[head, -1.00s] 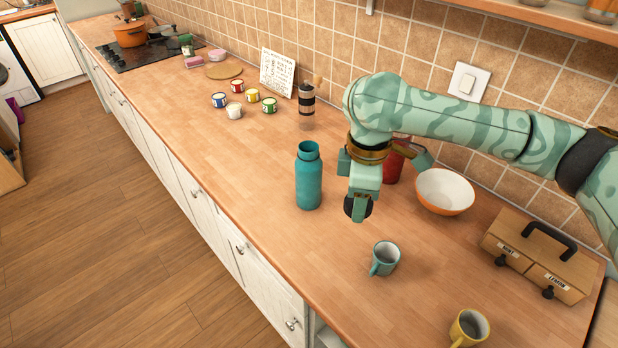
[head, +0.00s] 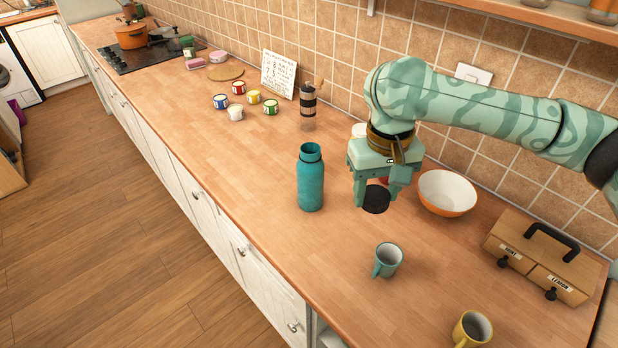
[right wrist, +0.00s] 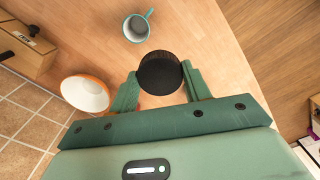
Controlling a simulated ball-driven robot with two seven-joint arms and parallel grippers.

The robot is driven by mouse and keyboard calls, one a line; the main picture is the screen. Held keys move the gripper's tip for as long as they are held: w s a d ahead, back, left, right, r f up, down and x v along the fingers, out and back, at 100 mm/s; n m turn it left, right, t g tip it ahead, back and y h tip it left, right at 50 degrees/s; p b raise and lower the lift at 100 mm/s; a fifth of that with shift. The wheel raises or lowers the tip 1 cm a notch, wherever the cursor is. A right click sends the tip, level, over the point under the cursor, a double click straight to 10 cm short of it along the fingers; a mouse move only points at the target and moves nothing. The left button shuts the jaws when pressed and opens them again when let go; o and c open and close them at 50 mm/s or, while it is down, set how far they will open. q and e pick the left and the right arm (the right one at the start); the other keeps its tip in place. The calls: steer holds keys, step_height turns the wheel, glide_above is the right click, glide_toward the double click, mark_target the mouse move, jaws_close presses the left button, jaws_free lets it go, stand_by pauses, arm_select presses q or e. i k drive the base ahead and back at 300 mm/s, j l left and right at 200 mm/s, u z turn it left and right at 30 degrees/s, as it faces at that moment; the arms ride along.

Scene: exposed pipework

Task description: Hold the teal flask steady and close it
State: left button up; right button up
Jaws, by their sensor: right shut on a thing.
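The teal flask (head: 310,180) stands upright on the wooden counter with its mouth open and uncovered. My right gripper (head: 374,200) is shut on a black round lid (head: 376,199), held above the counter to the right of the flask and apart from it. In the right wrist view the black lid (right wrist: 160,73) sits between the two green fingers. The flask does not show in the right wrist view. My left gripper is not in view.
A teal mug (head: 388,260) and a yellow mug (head: 472,328) stand nearer the front edge. An orange-and-white bowl (head: 447,193) and a wooden drawer box (head: 541,256) are to the right. The counter left of the flask is clear.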

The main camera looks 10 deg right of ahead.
mark_target(310, 165)
steer(key=i+j, duration=0.5)
steer(key=j, duration=0.25)
steer(key=i+j, duration=0.25)
steer(key=j+z, duration=0.1)
steer(key=z, duration=1.8)
